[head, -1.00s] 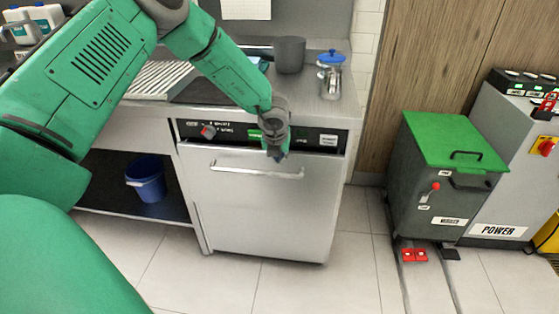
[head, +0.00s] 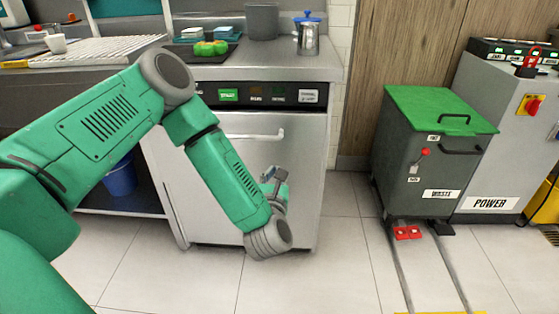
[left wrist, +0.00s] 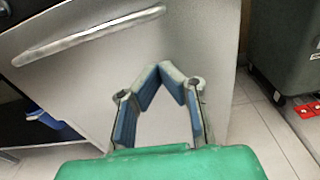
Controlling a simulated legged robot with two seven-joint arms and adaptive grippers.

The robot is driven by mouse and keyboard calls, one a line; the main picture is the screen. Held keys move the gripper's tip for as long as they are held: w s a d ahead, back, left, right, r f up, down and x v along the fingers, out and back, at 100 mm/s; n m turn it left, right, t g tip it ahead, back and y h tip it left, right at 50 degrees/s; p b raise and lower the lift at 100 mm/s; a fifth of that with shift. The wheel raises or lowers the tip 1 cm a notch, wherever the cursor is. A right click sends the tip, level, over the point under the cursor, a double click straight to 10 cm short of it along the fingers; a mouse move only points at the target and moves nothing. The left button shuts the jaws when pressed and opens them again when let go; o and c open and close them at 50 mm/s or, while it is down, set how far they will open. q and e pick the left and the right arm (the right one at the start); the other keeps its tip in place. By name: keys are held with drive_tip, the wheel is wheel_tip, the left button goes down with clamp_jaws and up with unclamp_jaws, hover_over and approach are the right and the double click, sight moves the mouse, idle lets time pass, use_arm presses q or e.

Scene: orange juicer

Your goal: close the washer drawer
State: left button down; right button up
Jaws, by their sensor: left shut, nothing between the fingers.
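The washer (head: 205,215) stands under the counter, with a plain steel front and a dark control strip. Its bar handle (head: 255,136) crosses the upper front; the handle also shows at upper left in the left wrist view (left wrist: 90,36). I cannot tell whether the drawer front is flush with its frame. My left gripper (head: 275,178) is before the right part of the front, below the handle. In the left wrist view its fingers (left wrist: 168,72) meet at the tips, empty, pointing at the steel front (left wrist: 205,30); contact is unclear. My right gripper is out of view.
A green-lidded waste bin (head: 425,150) stands to the right, beside a grey power cabinet (head: 500,140). A blue bucket (head: 122,178) is under the counter at left. A grey pot (head: 262,21) and a metal jug (head: 308,38) stand on top. Floor between washer and bin is clear.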

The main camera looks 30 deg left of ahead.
use_arm(q)
drive_tip(key=b, duration=0.3)
approach(277, 144)
drive_tip(key=x, duration=0.4)
drive_tip(key=r+x, duration=0.1)
drive_tip(key=x, duration=0.1)
drive_tip(key=shift+w+r, duration=0.1)
drive_tip(key=shift+w, duration=0.3)
drive_tip(key=shift+b+x, duration=0.3)
drive_tip(key=shift+x, duration=0.45)
drive_tip(key=shift+s, duration=0.1)
